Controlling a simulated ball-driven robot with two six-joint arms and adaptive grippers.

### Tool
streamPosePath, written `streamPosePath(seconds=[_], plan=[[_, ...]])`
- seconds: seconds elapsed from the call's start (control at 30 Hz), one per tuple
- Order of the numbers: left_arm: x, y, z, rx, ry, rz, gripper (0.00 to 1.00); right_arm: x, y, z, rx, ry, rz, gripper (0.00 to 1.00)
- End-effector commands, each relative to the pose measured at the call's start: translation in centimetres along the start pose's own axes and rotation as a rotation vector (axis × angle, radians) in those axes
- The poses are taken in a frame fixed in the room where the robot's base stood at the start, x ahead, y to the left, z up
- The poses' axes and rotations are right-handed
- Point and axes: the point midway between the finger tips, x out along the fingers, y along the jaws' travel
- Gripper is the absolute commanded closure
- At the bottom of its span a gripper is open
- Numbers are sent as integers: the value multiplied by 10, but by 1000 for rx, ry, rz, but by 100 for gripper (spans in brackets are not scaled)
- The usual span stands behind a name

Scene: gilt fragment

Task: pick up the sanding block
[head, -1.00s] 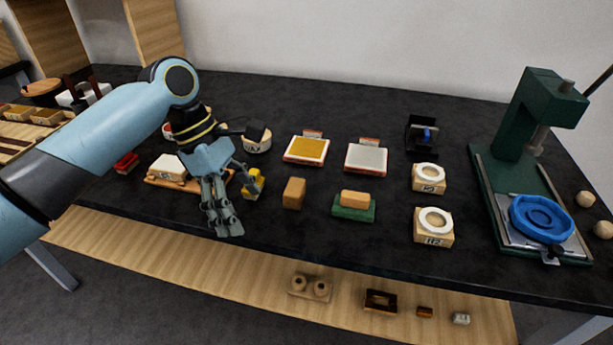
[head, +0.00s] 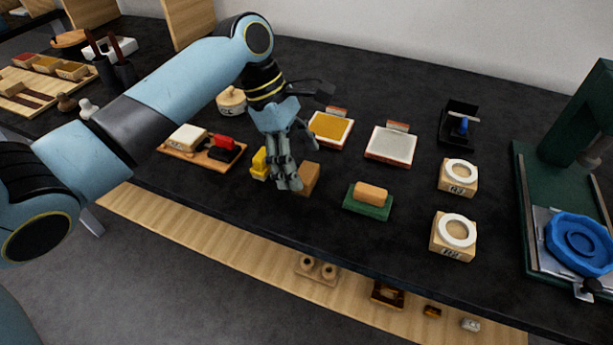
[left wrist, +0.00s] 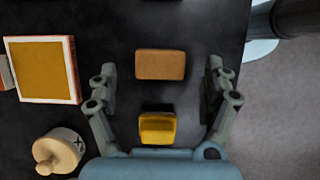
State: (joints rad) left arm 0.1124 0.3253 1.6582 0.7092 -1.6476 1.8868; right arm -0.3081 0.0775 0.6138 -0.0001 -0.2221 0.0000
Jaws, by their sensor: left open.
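A plain brown block (head: 308,179), which I take to be the sanding block, lies on the dark bench, partly hidden behind my left gripper in the head view. In the left wrist view the brown block (left wrist: 160,64) lies between the spread fingertips, with dark bench showing on both sides. My left gripper (head: 288,185) is open and empty, pointing down over the block; its fingers (left wrist: 161,72) also show in the left wrist view. I cannot tell its exact height. My right gripper is not in view.
A small yellow object (head: 260,164) stands close left of the block. A tan block on a green base (head: 368,205) is to the right. Gold (head: 331,128) and grey (head: 391,145) panels lie behind. The bench's front edge is close, with a wooden shelf below.

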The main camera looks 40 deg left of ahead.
Motion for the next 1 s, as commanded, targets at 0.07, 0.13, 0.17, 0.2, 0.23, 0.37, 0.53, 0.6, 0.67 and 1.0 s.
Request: streamPosePath(seconds=[0.07, 0.13, 0.17, 0.2, 0.23, 0.37, 0.53, 0.6, 0.67, 1.0], plan=[[14, 0, 1, -2, -2, -4, 17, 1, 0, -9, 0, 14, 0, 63], [24, 0, 0, -1, -1, -2, 17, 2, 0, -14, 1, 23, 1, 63], [27, 0, 0, 0, 0, -2, 17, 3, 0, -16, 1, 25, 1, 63], [30, 0, 0, 0, 0, -2, 17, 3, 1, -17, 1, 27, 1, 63], [32, 0, 0, 0, 0, -1, 17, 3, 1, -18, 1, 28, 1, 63], [33, 0, 0, 1, 0, 0, 17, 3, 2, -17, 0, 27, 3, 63], [33, 0, 0, 1, 1, 0, 26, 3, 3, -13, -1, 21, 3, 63], [33, 0, 0, 1, 1, 0, 36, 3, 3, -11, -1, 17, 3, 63], [33, 0, 0, 1, 1, 0, 43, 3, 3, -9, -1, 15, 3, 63], [32, 0, 0, 1, 1, 0, 73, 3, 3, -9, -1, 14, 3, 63]])
